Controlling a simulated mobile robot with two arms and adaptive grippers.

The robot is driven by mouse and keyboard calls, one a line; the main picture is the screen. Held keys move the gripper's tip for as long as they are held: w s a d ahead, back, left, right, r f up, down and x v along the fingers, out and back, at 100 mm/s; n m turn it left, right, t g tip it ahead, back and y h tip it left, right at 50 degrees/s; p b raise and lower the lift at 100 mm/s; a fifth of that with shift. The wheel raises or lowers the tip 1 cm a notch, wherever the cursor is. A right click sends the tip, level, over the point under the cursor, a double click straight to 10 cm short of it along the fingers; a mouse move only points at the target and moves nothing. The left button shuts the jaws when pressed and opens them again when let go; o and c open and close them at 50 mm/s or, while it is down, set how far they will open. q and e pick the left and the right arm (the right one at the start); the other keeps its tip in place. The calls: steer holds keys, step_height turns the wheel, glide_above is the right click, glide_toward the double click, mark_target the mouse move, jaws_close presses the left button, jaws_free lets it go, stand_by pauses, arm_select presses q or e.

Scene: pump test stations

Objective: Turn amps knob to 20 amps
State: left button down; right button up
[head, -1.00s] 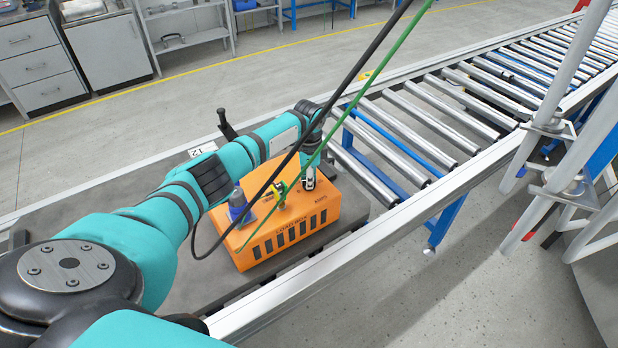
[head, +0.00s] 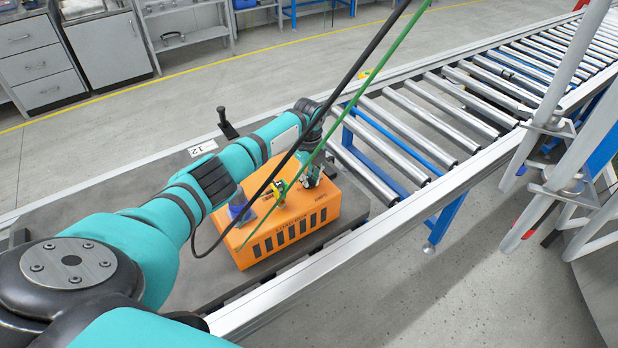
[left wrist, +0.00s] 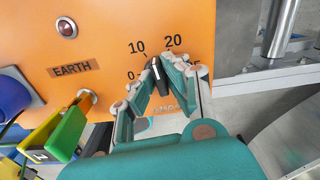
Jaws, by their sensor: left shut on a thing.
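The orange box (head: 290,228) sits on the grey bench plate, with leads plugged into its top. In the left wrist view its top face (left wrist: 110,50) shows a dial marked 0, 10 and 20, with a further mark partly hidden by a finger. The black amps knob (left wrist: 153,75) sits between my fingers; its upper end points up toward the gap between 10 and 20, nearer 10. My left gripper (left wrist: 158,74) is shut on the knob, hiding its lower part. In the head view this gripper (head: 312,182) is at the box's far right corner. My right gripper is not in view.
A yellow-green plug (left wrist: 60,130) and a blue plug (left wrist: 12,97) stand left of the gripper. Black and green cables cross in front of the arm. A roller conveyor (head: 420,135) runs off to the right, and white posts (head: 565,120) stand at far right.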

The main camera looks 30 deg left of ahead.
mark_target(309, 178)
arm_select(q)
steer(key=m, duration=0.7)
steer(key=shift+b, duration=0.4)
steer(key=shift+r, duration=0.1)
steer(key=c, duration=1.4)
jaws_free()
step_height(309, 178, up, 12)
steer(key=shift+f, duration=0.1)
